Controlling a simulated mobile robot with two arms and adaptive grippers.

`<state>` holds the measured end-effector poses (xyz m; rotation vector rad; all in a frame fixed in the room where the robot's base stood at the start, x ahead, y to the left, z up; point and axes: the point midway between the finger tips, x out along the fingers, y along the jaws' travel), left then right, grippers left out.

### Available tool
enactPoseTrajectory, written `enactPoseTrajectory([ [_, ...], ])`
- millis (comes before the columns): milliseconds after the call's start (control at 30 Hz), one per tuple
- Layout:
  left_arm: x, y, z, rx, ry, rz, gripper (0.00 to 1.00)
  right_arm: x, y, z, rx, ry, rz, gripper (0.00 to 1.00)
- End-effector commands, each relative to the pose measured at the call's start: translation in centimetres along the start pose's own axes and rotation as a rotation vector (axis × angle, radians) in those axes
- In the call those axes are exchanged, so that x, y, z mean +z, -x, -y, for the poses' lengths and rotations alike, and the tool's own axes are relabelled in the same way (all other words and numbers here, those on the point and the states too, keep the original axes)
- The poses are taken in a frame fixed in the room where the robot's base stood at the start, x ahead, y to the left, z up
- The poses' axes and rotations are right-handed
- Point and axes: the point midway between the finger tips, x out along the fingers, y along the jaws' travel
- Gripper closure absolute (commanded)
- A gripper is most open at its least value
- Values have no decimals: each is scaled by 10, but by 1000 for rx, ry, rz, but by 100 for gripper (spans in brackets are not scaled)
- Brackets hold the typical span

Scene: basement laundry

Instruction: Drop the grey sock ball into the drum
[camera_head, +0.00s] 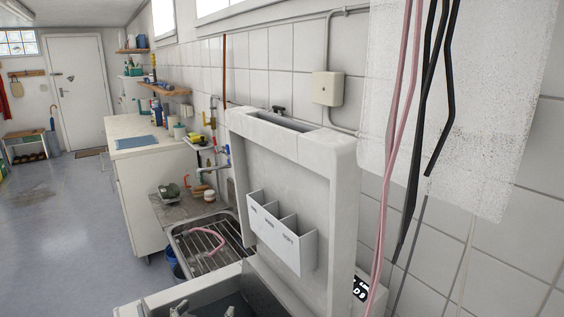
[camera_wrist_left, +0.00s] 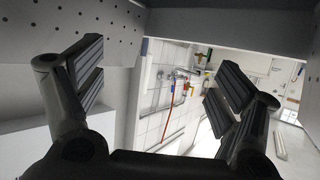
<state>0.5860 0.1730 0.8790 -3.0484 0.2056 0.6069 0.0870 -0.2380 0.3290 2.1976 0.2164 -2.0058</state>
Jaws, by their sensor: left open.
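My left gripper (camera_wrist_left: 158,78) is open in the left wrist view, its two dark fingers wide apart with nothing between them. A pale surface with rows of small holes (camera_wrist_left: 95,18) is close beside and above the left finger; I cannot tell whether it is part of the drum. In the head view, small grey shapes at the bottom edge are cut off, and I cannot tell whether they are my gripper. I cannot make out the grey sock ball in either view. My right gripper is not in view.
A large white upright panel (camera_head: 342,192) carries a white divided holder (camera_head: 282,232). Behind it are a sink with a wire rack (camera_head: 203,250) and a counter (camera_head: 128,127). Pink and black cables (camera_head: 400,110) hang at the right. The floor (camera_head: 65,215) at left is mostly clear.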

Motion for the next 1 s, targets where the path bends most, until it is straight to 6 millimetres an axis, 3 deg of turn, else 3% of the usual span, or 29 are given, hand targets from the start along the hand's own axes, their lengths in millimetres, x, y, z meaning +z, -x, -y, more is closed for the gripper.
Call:
enactPoseTrajectory([
  [300,-4,2,0,0,-1,0,11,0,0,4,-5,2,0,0],
  [700,-71,28,0,0,-1,-5,11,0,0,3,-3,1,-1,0],
  [1000,-92,38,0,0,-1,0,11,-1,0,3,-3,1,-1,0],
])
